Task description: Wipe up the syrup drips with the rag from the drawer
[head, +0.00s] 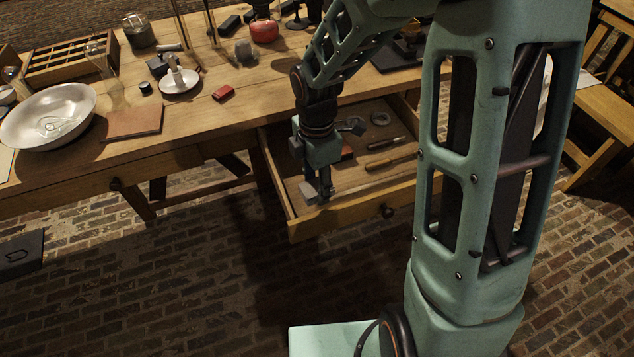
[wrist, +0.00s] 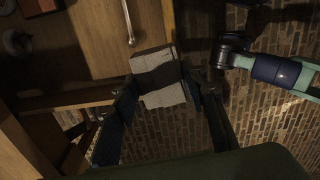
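The drawer (head: 345,218) is pulled open from the workbench. My gripper (head: 321,190) is at its front left part, pointing down. A pale grey folded rag (head: 309,188) is at the fingertips. In the wrist view the rag (wrist: 165,98) lies between the two fingers of my gripper (wrist: 160,77), with a dark band across its middle where the fingertips close on it. It covers the corner of the drawer (wrist: 95,45), so it appears raised above the drawer floor. I cannot make out syrup drips in either view.
The drawer also holds wooden-handled tools (head: 380,164) and a grey ring (head: 380,118). On the bench (head: 185,125) are a white bowl (head: 75,98), a brown flat piece (head: 133,121), a candle holder (head: 180,84), a red block (head: 223,93) and a divided tray (head: 70,60). Bare wood lies between them.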

